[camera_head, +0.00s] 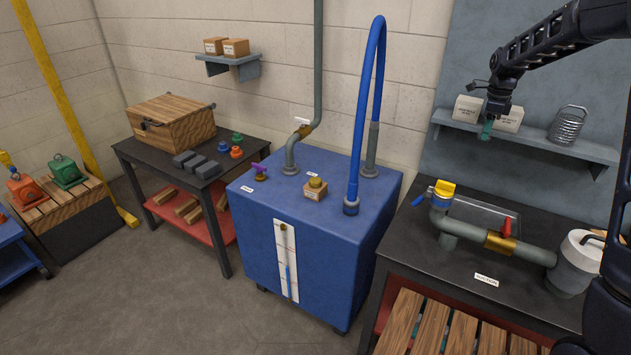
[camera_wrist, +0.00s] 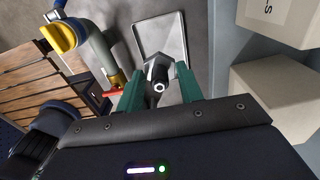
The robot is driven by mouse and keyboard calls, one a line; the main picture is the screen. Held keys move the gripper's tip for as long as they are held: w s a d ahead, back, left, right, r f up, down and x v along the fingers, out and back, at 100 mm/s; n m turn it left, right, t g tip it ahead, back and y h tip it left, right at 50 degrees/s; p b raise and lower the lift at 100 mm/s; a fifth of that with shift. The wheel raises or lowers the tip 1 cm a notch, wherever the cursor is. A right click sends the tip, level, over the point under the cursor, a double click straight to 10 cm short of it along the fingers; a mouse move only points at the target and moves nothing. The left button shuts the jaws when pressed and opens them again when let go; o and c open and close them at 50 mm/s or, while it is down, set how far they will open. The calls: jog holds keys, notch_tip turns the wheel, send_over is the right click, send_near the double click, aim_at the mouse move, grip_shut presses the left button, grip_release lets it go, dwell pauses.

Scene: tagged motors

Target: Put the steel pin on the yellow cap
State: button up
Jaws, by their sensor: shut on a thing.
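My gripper (camera_head: 488,128) is up in front of the wall shelf, above the right-hand table. In the wrist view its two teal fingers (camera_wrist: 158,78) are shut on a short dark grey metal piece with a bright round end, which looks like the steel pin (camera_wrist: 158,87). In the head view the pin cannot be made out. The yellow cap (camera_head: 446,189) sits on top of the upright end of a grey pipe on the table, lower and to the left of my gripper. The cap also shows at the upper left of the wrist view (camera_wrist: 58,38), apart from the pin.
A blue handle (camera_head: 423,198) sticks out beside the cap. The pipe (camera_head: 475,232) carries a red handle (camera_head: 507,228) and ends at a grey canister (camera_head: 577,263). A shallow tray (camera_head: 513,222) lies behind it. White boxes (camera_head: 467,108) and a coil (camera_head: 567,125) stand on the shelf (camera_head: 540,139).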

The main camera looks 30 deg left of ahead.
jog(key=w+a, duration=0.1)
jog(key=a, duration=1.4)
jog(key=n, duration=0.2)
send_over(316, 180)
notch_tip(316, 180, down, 26)
jog(key=shift+a+r, duration=0.1)
jog(key=shift+r, duration=0.1)
jog(key=shift+f, duration=0.15)
jog(key=o, duration=1.1)
